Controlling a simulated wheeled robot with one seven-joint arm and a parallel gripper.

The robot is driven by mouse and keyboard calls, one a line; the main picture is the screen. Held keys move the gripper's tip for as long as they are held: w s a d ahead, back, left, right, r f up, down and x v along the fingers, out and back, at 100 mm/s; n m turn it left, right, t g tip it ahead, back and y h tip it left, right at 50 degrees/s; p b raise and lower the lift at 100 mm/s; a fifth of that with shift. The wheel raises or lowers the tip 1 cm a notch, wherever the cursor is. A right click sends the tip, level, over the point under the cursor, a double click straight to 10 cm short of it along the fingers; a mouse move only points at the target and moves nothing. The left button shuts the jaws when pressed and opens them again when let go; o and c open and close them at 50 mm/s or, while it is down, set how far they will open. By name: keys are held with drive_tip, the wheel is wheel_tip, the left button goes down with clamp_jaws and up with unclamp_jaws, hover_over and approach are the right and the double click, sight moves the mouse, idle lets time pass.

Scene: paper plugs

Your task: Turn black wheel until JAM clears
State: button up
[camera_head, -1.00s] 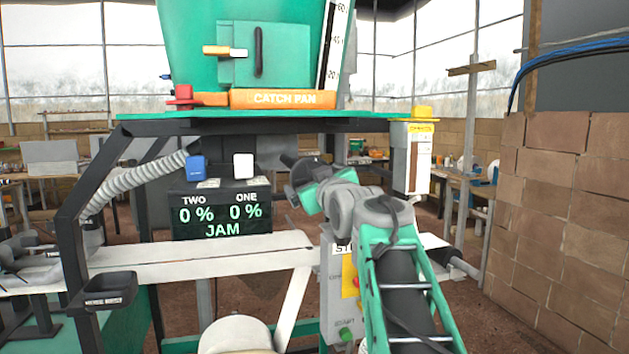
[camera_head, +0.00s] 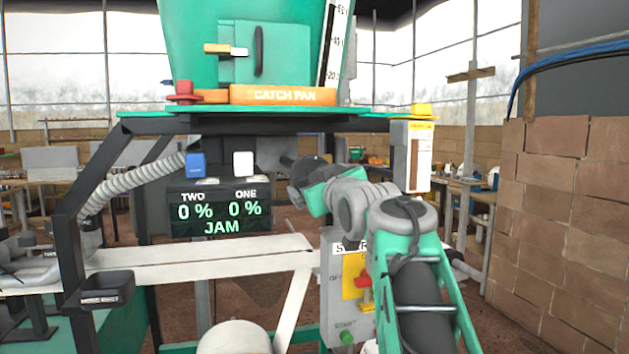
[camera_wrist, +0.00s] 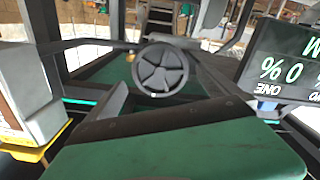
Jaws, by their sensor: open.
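The black wheel (camera_wrist: 160,70), a round rim with several broad spokes, shows near the middle of the wrist view. I cannot make it out in the head view. The black display (camera_head: 221,212) reads JAM in green, under 0 % for both TWO and ONE; part of it shows upside down at the right of the wrist view (camera_wrist: 288,65). My gripper (camera_head: 298,172) is open, at the end of my arm just right of the display. The wheel appears ahead of it, with a visible gap; contact is not shown.
A control box (camera_head: 347,285) with a red switch and green START button stands below my arm. A yellow-topped white box (camera_head: 412,155) hangs at the right of the frame. The orange catch pan (camera_head: 283,95) is above. A white belt (camera_head: 200,258) runs in front; a brick wall (camera_head: 560,220) stands right.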

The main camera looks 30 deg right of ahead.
sight(313, 178)
drive_tip(key=m, duration=0.5)
drive_tip(key=shift+r, duration=0.1)
drive_tip(key=m+p, duration=0.1)
drive_tip(key=m, duration=0.6)
drive_tip(key=shift+p+x, duration=0.8)
drive_tip(key=shift+x, duration=1.2)
drive_tip(key=c, duration=1.2)
